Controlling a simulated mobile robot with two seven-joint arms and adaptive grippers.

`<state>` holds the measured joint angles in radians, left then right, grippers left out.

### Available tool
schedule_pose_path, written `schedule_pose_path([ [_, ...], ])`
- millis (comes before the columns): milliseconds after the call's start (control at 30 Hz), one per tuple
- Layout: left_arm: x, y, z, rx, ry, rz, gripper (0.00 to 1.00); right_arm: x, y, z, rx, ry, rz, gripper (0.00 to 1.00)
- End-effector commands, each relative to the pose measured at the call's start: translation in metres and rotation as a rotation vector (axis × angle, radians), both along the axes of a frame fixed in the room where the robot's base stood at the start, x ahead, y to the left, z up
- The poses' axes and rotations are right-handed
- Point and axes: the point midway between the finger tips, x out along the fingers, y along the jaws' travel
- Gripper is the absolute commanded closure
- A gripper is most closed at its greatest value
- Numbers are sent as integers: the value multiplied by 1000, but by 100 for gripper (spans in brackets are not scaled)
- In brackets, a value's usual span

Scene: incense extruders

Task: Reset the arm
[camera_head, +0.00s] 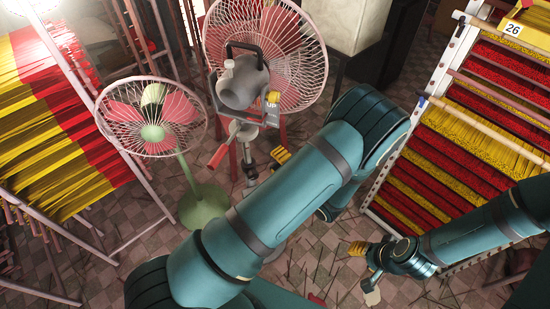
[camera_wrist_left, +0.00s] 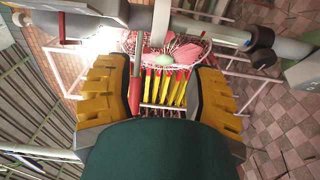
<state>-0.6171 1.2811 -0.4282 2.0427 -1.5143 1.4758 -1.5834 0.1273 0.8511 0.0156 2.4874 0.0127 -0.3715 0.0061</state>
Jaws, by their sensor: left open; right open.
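The left arm reaches up and across the middle of the head view. Its left gripper (camera_head: 275,128) has yellow fingers beside the grey motor-like machine (camera_head: 243,82). In the left wrist view the left gripper (camera_wrist_left: 165,78) is open, its ribbed yellow fingers wide apart. A red-handled rod (camera_wrist_left: 135,95) shows between them, close to the left finger; I cannot tell if they touch. Nothing is held. The right arm comes in from the right edge. Its right gripper (camera_head: 362,258) is open and low over the floor, with one yellow finger clearly visible and the other unclear.
A green-based fan (camera_head: 150,115) stands left of the machine, and a larger fan (camera_head: 285,40) is behind it. A rack of yellow and red incense sticks (camera_head: 50,130) is at the left. Another rack (camera_head: 480,140) numbered 26 is at the right. Tiled floor (camera_head: 130,270) shows bottom left.

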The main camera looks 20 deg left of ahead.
Motion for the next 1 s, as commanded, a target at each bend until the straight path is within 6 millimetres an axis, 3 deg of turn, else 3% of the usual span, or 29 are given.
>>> schedule_pose_path([
  [333,-3,3,-3,-20,-2,16,45,0,0,0,0,0,0,53],
  [467,-31,18,-28,-171,-29,147,45,0,0,-1,0,0,0,53],
  [567,-76,29,-62,-389,-104,375,45,0,0,-1,0,1,0,53],
  [633,-115,25,-88,-559,-199,597,45,0,0,-2,0,1,0,53],
  [800,-186,-22,-128,-855,-524,1190,45,-1,0,-3,0,2,2,53],
  [900,-203,-60,-138,-939,-772,1563,45,-1,0,-3,0,2,2,53],
  [1000,-202,-94,-139,-946,-1052,1937,45,-1,0,-4,0,3,2,53],
])
